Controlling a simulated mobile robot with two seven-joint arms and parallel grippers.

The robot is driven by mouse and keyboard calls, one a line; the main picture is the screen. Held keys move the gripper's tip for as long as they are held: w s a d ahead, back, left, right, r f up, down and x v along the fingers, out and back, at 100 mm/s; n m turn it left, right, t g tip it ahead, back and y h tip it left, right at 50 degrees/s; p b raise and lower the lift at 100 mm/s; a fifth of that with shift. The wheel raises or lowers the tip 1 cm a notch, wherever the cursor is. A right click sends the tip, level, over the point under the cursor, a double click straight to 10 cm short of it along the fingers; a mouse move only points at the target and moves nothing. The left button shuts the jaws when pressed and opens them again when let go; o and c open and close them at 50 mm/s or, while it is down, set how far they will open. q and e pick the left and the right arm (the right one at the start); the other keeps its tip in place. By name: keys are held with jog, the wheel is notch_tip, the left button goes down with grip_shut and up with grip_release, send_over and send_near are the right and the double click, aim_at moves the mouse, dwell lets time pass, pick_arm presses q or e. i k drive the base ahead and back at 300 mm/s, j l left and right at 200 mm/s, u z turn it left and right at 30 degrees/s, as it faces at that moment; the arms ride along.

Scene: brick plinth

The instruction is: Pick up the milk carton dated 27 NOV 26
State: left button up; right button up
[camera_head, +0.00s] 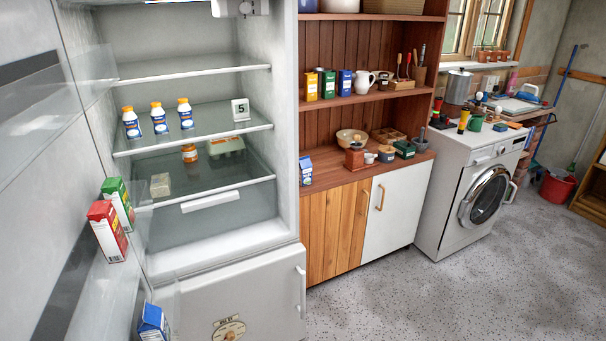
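Several cartons are in view, and no date can be read on any of them. A red-and-white carton (107,231) and a green-and-white carton (118,202) stand side by side on the open fridge door at left. A blue-and-white carton (153,323) is lower on the door, cut off by the bottom edge. Another blue-and-white carton (306,171) stands on the wooden counter just right of the fridge. Neither of my grippers is in view.
The open fridge (210,208) holds three orange-capped bottles (159,118), a small card with "5" (240,110), an egg box (226,147), a jar (190,153) and a pale block (160,185). A washing machine (475,190) stands at right. The speckled floor in front is clear.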

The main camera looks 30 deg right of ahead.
aim_at(306, 172)
jog(key=k+l+u, duration=0.1)
jog(key=l, duration=0.65)
jog(key=i+l+u, duration=0.1)
jog(key=l+u, duration=0.2)
jog(key=l, duration=0.6)
jog(key=i+l+u, duration=0.15)
jog(key=l, duration=0.3)
jog(key=i+l+u, duration=0.15)
jog(key=l, duration=0.25)
jog(key=k, duration=0.05)
